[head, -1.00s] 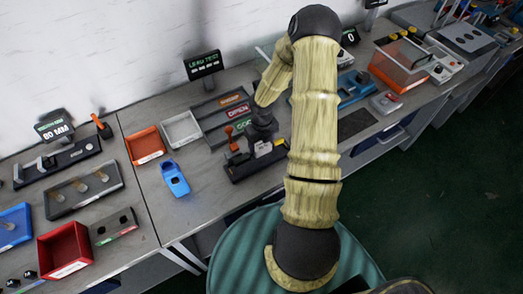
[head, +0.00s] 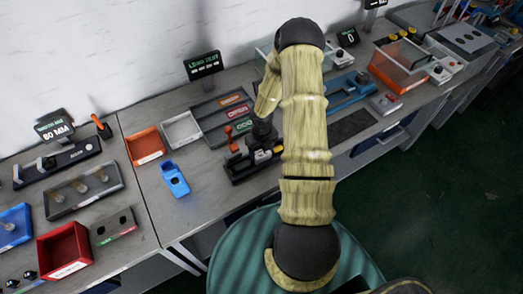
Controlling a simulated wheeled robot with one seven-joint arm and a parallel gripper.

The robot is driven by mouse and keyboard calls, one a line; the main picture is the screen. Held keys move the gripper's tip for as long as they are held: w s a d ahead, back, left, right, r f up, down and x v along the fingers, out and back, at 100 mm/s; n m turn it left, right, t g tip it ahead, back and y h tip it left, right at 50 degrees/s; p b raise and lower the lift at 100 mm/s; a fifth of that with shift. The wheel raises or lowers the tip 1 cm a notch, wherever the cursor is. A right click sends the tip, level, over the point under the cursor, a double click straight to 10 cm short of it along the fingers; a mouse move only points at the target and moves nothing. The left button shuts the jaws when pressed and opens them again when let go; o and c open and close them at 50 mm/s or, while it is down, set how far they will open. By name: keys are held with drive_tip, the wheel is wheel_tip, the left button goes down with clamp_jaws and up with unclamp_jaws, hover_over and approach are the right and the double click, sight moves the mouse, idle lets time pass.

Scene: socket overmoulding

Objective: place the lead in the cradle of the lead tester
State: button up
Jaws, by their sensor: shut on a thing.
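The lead tester (head: 236,174) is a dark block with an orange lever, near the table's front edge, left of my arm. Its LEAD TEST display (head: 203,64) stands against the wall behind. My gripper (head: 263,154) points down at the right part of the tester, directly over or at it. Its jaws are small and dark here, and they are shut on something. The lead itself is too small or too hidden to make out, and so is the cradle under the jaws. I cannot tell whether the held thing touches the tester.
Behind the tester lies a dark tray (head: 212,130) with labelled compartments. A white bin (head: 182,131), an orange bin (head: 146,146) and a blue tool (head: 175,180) are to the left. A blue fixture (head: 347,92) and a clear-covered orange box (head: 403,68) are to the right.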

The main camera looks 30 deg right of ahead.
sight(261, 153)
drive_tip(key=shift+f, duration=0.2)
drive_tip(key=o, duration=1.1)
drive_tip(key=shift+r, duration=0.1)
wheel_tip(261, 153, up, 12)
drive_tip(key=shift+r, duration=0.1)
drive_tip(key=shift+r, duration=0.1)
